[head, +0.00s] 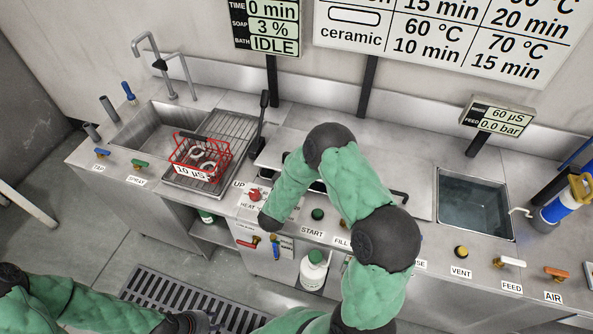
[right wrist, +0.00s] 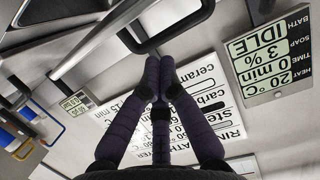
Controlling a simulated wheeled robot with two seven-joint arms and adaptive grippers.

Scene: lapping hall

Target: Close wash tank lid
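The wash tank's steel top (head: 416,180) lies mid-counter, largely hidden behind my right arm. A dark handle-like bar (head: 399,197) shows at its right front. I cannot tell the lid's angle in the head view. In the right wrist view, a black loop handle (right wrist: 172,42) is at the top, beside a steel panel. My right gripper (right wrist: 160,62) has its fingertips together at the loop's edge, with nothing visible between them; contact is unclear. The head view does not show it clearly. My left gripper (head: 190,322) is low at the left, partly cut off, away from the counter.
A red basket (head: 200,153) with white rings sits on the drain rack beside the sink (head: 150,125). An upright black lever (head: 262,115) stands right of the rack. An open water-filled tank (head: 475,205) is at right. Valves and labels line the front edge.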

